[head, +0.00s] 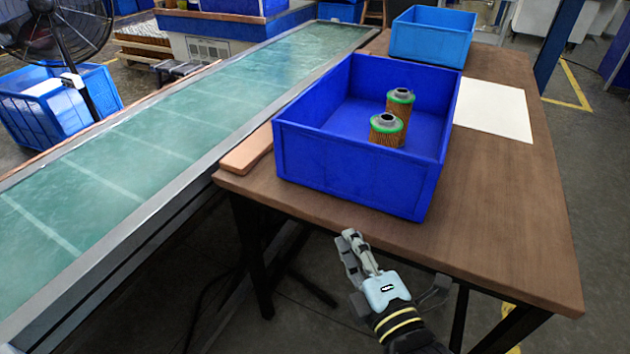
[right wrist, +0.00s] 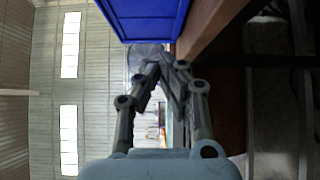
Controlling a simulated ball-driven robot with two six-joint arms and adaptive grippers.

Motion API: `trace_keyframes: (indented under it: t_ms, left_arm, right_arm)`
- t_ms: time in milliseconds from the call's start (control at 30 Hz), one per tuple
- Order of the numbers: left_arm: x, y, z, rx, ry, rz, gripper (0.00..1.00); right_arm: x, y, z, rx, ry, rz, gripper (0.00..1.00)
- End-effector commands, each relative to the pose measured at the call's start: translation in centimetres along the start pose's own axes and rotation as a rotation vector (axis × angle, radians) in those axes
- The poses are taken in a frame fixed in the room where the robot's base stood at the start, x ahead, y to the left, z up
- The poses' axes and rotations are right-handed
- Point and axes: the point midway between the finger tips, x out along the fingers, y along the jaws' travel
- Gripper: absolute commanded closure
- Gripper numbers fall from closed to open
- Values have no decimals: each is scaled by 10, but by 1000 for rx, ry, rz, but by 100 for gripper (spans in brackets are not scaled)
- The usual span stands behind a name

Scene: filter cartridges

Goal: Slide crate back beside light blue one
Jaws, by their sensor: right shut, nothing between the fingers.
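The dark blue crate (head: 355,170) stands on the brown table near its front edge. Two filter cartridges with green rims, one nearer (head: 387,130) and one farther (head: 400,104), stand upright inside it. The light blue crate (head: 432,38) stands farther back on the table, apart from the dark blue one. My right gripper (head: 350,238) is shut and empty, just in front of the table's front edge and below the crate's front wall. In the right wrist view the gripper (right wrist: 162,58) shows with its fingertips together, near the dark blue crate (right wrist: 152,18). My left gripper is not in view.
The table (head: 500,215) has free room on the right. A white sheet (head: 495,110) lies right of the dark blue crate. A wooden strip (head: 248,150) lies at the table's left edge, next to a green conveyor (head: 150,150).

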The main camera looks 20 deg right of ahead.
Motion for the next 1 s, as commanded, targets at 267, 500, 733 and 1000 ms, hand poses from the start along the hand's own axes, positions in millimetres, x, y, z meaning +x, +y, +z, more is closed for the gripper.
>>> trace_keyframes:
  t_ms: [267,500,733,1000]
  left_arm:
    - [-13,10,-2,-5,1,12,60]
    - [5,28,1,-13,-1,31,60]
    - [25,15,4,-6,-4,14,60]
    - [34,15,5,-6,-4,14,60]
  right_arm:
    - [6,32,-6,36,-20,25,100]
    - [49,29,-6,38,-19,26,100]
    - [98,30,-4,37,-19,25,100]
    - [121,31,20,35,-18,21,100]
